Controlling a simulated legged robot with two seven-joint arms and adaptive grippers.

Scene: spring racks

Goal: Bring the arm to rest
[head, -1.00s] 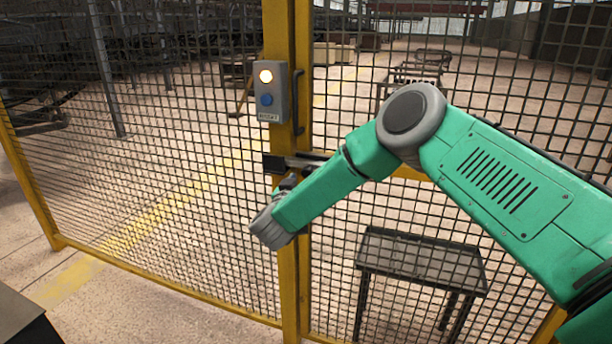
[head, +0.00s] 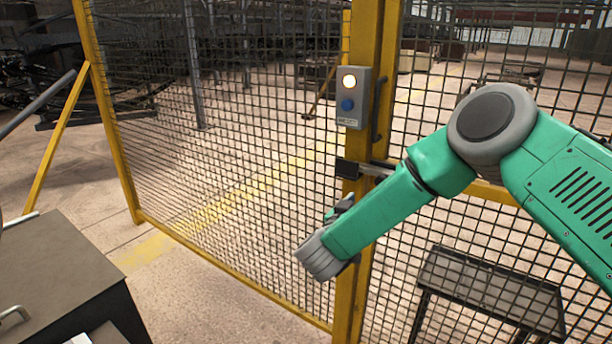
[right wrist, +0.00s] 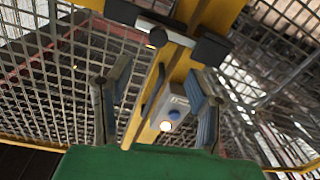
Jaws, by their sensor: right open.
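My green right arm comes in from the right in the head view and points down and left, across the front of the yellow gate post (head: 375,60). My right gripper (head: 341,207) is mostly hidden behind the grey wrist end there. In the right wrist view its two fingers (right wrist: 160,78) are spread apart with nothing held between them. Beyond them show the yellow post and the grey button box (right wrist: 172,108). My left gripper is in neither view.
A yellow-framed mesh fence (head: 240,150) spans the scene. The button box (head: 352,98) has a lit lamp and a blue button. A latch (head: 360,170) sits below it. A dark table (head: 490,285) stands behind the mesh. A dark cabinet (head: 60,265) is at lower left.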

